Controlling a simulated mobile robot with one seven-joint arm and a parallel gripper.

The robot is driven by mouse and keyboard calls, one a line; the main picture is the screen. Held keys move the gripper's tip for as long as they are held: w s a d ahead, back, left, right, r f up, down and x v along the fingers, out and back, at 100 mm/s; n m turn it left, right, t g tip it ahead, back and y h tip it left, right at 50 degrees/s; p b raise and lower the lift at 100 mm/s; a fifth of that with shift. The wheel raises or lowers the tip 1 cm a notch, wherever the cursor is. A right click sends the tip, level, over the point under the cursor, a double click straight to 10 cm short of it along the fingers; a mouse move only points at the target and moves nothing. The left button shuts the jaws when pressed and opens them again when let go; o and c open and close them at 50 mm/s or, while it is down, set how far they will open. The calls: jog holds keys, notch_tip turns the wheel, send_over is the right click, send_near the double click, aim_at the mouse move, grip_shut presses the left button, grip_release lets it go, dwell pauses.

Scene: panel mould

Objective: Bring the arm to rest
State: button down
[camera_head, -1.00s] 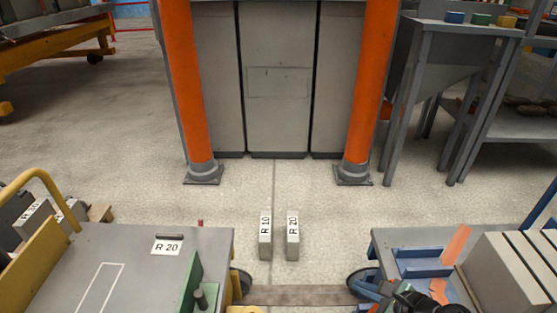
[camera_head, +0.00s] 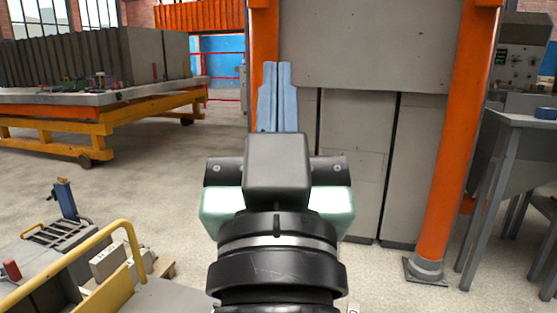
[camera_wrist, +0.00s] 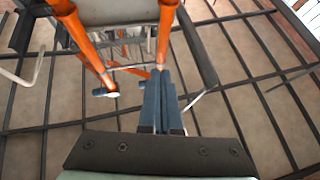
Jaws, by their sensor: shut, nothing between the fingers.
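My gripper (camera_head: 277,70) stands upright in the middle of the head view, its blue-grey fingers together and pointing up. Nothing is between the fingers. The dark wrist and arm end below it cover part of the floor and the grey panels behind.
An orange post (camera_head: 455,150) stands right of my arm. Another orange post (camera_head: 263,40) is partly hidden behind the fingers. A yellow-railed cart (camera_head: 75,275) is at lower left, an orange-framed table (camera_head: 120,110) behind it. A grey hopper stand (camera_head: 520,150) is at right.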

jog(key=s+r+t, duration=0.3)
jog(key=s+r, duration=0.2)
jog(key=r, duration=0.2)
notch_tip(320, 180, up, 37)
jog(key=p, duration=3.8)
jog(key=shift+r, duration=0.1)
